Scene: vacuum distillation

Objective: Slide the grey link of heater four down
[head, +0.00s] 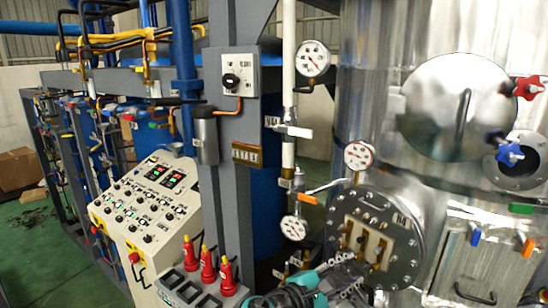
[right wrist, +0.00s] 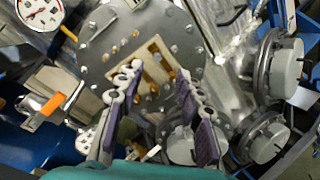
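A round grey bolted flange (right wrist: 172,22) fills the middle of the right wrist view. It also shows in the head view (head: 405,222), low on the shiny tank. Its pale terminal plate (right wrist: 129,51) carries several brass posts (head: 378,252). I cannot read a heater number, and I cannot pick out the grey link with certainty. My right gripper (right wrist: 157,76) is open and empty, its two purple-padded fingers pointing at the flange with the plate between and beyond them. In the head view it is partly cut off at the bottom edge. My left gripper is not in view.
Capped grey round housings (right wrist: 285,65) stand right of the flange in the wrist view. An orange-handled valve (right wrist: 45,107) and gauge (right wrist: 41,12) are at left. In the head view, a control console (head: 145,210) and red-handled tools (head: 208,263) stand left.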

